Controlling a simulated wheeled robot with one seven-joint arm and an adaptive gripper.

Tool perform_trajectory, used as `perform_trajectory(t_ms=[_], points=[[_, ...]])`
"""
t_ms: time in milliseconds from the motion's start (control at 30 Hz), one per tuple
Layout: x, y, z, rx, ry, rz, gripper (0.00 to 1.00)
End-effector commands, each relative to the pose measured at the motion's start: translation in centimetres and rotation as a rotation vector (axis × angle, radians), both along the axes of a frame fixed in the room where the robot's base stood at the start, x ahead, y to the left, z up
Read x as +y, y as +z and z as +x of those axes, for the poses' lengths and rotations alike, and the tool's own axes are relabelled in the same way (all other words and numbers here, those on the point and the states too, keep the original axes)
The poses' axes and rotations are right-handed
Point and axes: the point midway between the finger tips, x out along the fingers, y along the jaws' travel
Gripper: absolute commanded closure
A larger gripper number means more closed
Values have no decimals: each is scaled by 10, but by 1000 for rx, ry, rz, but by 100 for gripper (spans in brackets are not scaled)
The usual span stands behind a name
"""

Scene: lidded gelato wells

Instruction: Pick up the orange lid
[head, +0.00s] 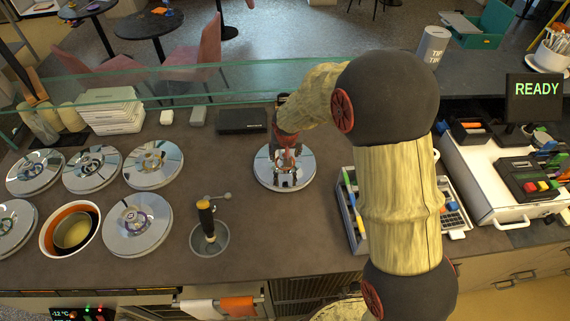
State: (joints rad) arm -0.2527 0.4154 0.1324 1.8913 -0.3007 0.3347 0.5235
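My gripper (285,180) points down over a round silver lid (305,178) that lies by itself on the brown counter. The fingers are at the middle of this lid and hide its centre. I cannot tell whether they touch it, or whether they are open or shut on a knob. No lid in view is plainly orange. An open well (90,212) with an orange inside shows at the left, with a tan round thing in it. Several other silver lids (137,228) lie around it.
A small round well (222,244) with a dark-handled tool stands left of my gripper. A dark flat box (242,120) lies behind it. A grey compartment tray (358,238) is to the right, partly behind my arm. A glass screen (200,75) runs along the counter's back.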

Motion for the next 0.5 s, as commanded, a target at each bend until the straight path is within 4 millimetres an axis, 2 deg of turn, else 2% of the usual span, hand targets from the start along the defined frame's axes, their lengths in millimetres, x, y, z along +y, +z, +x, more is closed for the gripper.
perform_trajectory(t_ms=[100,367,500], points=[[-1,-11,4,1,0,-1,48],[0,-12,5,0,0,0,48],[0,-12,5,0,0,-1,55]])
